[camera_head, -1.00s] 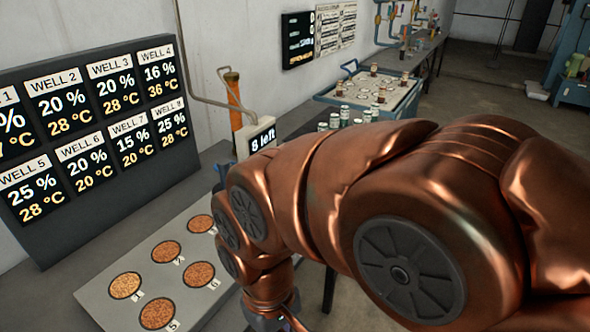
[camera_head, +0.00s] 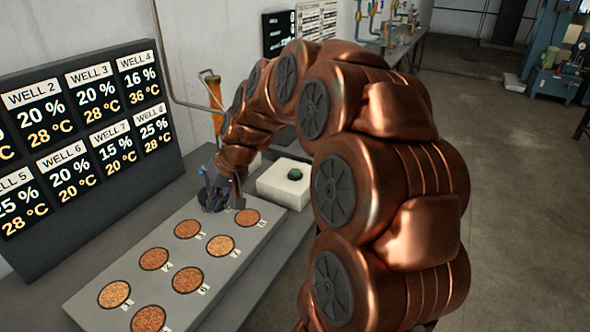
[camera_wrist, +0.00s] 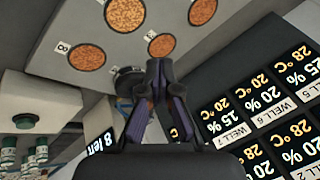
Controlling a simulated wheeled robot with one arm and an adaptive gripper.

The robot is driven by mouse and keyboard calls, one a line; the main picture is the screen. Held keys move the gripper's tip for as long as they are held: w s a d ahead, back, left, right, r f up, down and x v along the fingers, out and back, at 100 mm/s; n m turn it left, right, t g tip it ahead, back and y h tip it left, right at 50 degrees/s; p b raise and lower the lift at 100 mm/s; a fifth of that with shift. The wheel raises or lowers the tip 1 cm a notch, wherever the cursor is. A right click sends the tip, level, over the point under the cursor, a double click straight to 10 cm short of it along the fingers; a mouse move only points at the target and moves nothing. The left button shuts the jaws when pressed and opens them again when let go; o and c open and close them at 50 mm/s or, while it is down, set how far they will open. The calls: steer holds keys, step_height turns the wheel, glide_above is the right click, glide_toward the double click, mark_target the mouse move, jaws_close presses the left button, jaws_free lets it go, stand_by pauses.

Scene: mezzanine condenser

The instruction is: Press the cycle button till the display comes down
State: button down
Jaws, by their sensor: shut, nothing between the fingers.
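A dark green round button (camera_head: 295,174) sits on a white box (camera_head: 276,190) to the right of the well plate; the button also shows at the left of the wrist view (camera_wrist: 25,122). The big display board (camera_head: 85,140) stands upright at left, showing percentages and temperatures per well. A small "8 left" display (camera_wrist: 98,143) shows in the wrist view; my arm hides it in the head view. My gripper (camera_head: 218,200) is shut and empty, over the far end of the well plate, left of the button box and apart from it. Its fingertips (camera_wrist: 160,65) point at the plate.
The grey plate (camera_head: 85,305) holds several round wells of brown grains. A dark round thing (camera_wrist: 128,80) lies beside my fingers in the wrist view. An orange-handled post (camera_head: 213,95) stands behind. Several small jars (camera_wrist: 35,155) show past the box. Open floor lies at right.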

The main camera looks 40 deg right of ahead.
steer(key=w+d+m+t, duration=0.2)
steer(key=w+d, duration=0.3)
steer(key=d, duration=0.4)
steer(key=m+t+h+p, duration=0.2)
steer(key=m+t+h, duration=0.1)
steer(key=m+h, duration=0.15)
glide_above(297, 171)
steer(key=shift+a, duration=0.1)
step_height(297, 171, down, 7)
steer(key=b, duration=0.3)
steer(key=shift+f+b, duration=0.15)
steer(key=shift+b, duration=0.2)
steer(key=shift+f+b, duration=0.6)
steer(key=shift+f, duration=0.15)
steer(key=shift+f, duration=0.1)
steer(key=shift+f+b, duration=0.3)
steer(key=shift+b, duration=0.15)
